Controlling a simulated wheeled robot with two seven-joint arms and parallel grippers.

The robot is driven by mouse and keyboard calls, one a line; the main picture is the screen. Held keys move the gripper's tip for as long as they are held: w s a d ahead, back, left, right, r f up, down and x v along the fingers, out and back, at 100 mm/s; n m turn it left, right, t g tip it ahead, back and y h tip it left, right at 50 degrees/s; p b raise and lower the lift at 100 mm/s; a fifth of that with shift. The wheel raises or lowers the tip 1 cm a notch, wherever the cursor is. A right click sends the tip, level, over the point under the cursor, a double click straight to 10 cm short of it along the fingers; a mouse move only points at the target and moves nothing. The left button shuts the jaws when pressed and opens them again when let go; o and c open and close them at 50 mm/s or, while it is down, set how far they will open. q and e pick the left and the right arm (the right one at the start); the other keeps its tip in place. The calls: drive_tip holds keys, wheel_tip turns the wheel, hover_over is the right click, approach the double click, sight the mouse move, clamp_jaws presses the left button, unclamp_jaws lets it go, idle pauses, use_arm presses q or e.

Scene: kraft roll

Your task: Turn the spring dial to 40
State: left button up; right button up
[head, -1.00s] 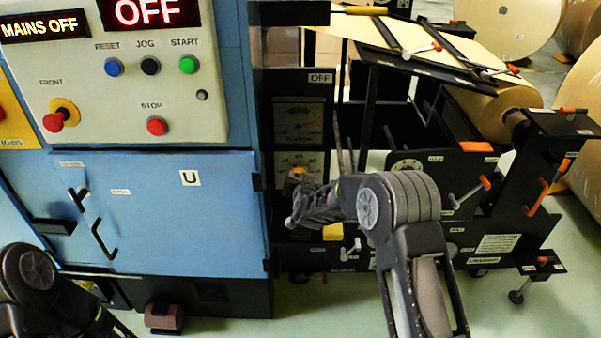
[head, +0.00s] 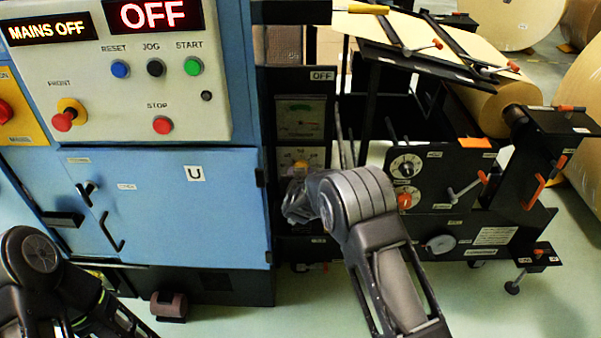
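A dial with a yellow knob (head: 300,166) is on the narrow black panel right of the blue cabinet, below a gauge (head: 300,118). Two more dials are on the black machine side: an upper one with a dark knob (head: 406,166) and a lower one with an orange-red knob (head: 404,200). Their labels are too small to read, so I cannot tell which is the spring dial. My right gripper (head: 296,203) is just below the yellow knob, partly hidden by my forearm; its fingers and any contact are unclear. My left arm is at the lower left, its gripper not visible.
The blue cabinet (head: 160,220) with its control panel (head: 120,75) stands at the left. A kraft roll (head: 505,105), crank handles and an orange-handled lever (head: 535,190) are on the machine at right.

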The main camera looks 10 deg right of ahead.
drive_tip(key=o, duration=0.5)
drive_tip(key=shift+c, duration=0.2)
drive_tip(key=v, duration=0.7)
drive_tip(key=shift+s+r, duration=0.2)
drive_tip(key=shift+s, duration=0.1)
drive_tip(key=shift+a, duration=0.1)
drive_tip(key=s+a+f+g+y+p, duration=0.1)
drive_tip(key=s+f+g+y+p, duration=0.15)
drive_tip(key=s+f, duration=0.65)
drive_tip(key=s+a+f+g+y+p, duration=0.15)
drive_tip(key=s+f+g, duration=0.25)
drive_tip(key=s+f, duration=0.55)
drive_tip(key=s+a+r+g+y+p, duration=0.1)
drive_tip(key=s+a+g, duration=0.2)
drive_tip(key=s, duration=0.9)
drive_tip(key=s+a+r+n+g+y+p, duration=0.1)
drive_tip(key=s+a, duration=0.4)
drive_tip(key=s, duration=0.8)
drive_tip(key=shift+g+y+p, duration=0.35)
drive_tip(key=shift+g+y, duration=0.35)
drive_tip(key=shift+g, duration=0.35)
